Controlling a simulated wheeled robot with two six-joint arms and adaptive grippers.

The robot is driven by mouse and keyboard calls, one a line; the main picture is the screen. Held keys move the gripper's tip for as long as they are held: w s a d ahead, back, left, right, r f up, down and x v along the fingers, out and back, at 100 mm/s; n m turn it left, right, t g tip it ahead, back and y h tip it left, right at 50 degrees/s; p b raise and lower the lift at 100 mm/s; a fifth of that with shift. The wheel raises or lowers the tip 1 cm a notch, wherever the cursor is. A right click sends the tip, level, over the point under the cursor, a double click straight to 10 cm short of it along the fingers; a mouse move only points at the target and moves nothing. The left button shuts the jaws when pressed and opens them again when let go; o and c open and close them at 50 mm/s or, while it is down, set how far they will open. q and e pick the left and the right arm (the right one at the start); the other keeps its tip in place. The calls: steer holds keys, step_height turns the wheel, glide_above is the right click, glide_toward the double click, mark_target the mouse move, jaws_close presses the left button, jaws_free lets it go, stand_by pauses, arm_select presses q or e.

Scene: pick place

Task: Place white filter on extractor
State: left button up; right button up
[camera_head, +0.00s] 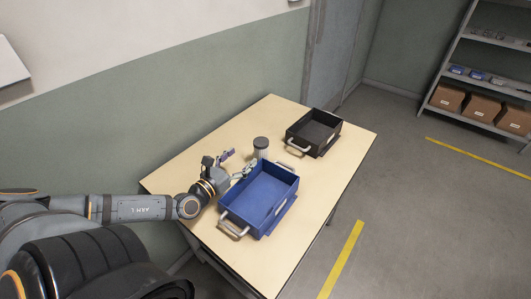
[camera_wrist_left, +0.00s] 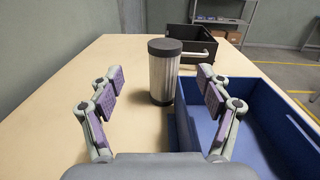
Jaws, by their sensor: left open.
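The white filter (camera_head: 261,148) is a pale ribbed cylinder with a dark cap, standing upright on the table beside the far left corner of the blue bin. In the left wrist view the filter (camera_wrist_left: 164,72) stands ahead, between the open fingers but beyond their tips. My left gripper (camera_head: 238,163) is open and empty, just short of the filter; its purple pads also show in the left wrist view (camera_wrist_left: 160,97). No extractor is recognisable in either view. My right gripper is not in view.
The blue bin (camera_head: 236,216) is close to the right of my left gripper. A black bin (camera_head: 328,148) stands farther back on the wooden table (camera_head: 200,156). The table's left back area is clear. Shelves with cardboard boxes (camera_head: 482,107) stand at the far right.

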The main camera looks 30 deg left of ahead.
mark_target(256, 147)
arm_select(q)
steer(key=shift+m, duration=0.3)
steer(key=w+b, duration=0.4)
steer(key=shift+w+d+f, duration=0.2)
steer(key=shift+d+f, duration=0.05)
steer(key=shift+d, duration=0.1)
steer(key=shift+w+r, duration=0.2)
steer(key=shift+w, duration=0.05)
steer(key=shift+w+d+f+b, duration=0.1)
steer(key=shift+w+b, duration=0.4)
steer(key=shift+b, duration=0.25)
steer(key=w+p, duration=0.1)
steer(key=w+r+p, duration=0.1)
steer(key=w, duration=0.1)
steer(key=shift+w+f+p, duration=0.1)
steer(key=shift+w+p, duration=0.25)
steer(key=shift+w+d+f, duration=0.15)
steer(key=shift+w+d, duration=0.05)
steer(key=shift+d, duration=0.05)
steer(key=shift+f, duration=0.1)
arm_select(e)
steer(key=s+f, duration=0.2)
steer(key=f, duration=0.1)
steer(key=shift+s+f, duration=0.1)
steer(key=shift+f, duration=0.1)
